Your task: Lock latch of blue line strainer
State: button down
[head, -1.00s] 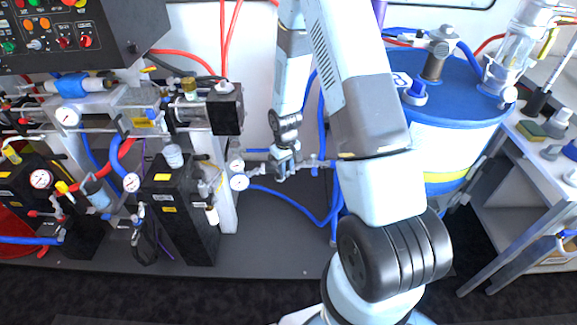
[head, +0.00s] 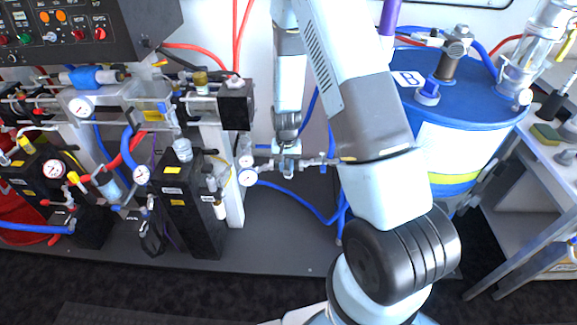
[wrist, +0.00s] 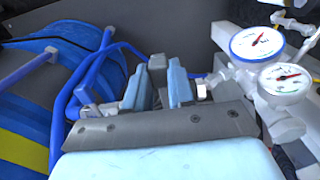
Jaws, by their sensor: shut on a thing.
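The blue line strainer (head: 287,163) sits in the thin metal pipe run low in front of the white wall, left of the blue drum in the head view. My gripper (head: 286,150) reaches down onto it from above. In the wrist view, the two light-blue fingers of my gripper (wrist: 157,88) stand close together around a small grey part (wrist: 157,64), which appears to be the strainer's latch. Its exact position is mostly hidden by the fingers and palm. Small metal fittings show on both outer sides of the fingers.
Two dial gauges (wrist: 256,44) are close right of the fingers in the wrist view. A blue hose (wrist: 62,110) loops on the left beside the blue drum (head: 460,88). Black pump units (head: 190,210) stand left. The grey floor panel (head: 285,235) below the pipe is clear.

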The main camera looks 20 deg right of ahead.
aim_at(286, 166)
jog(key=shift+w, duration=0.1)
dwell(0.4)
jog(key=c, duration=1)
grip_release()
jog(key=shift+o, duration=0.2)
jog(key=shift+r, duration=0.15)
notch_tip(286, 166, up, 14)
jog(key=shift+f, duration=0.25)
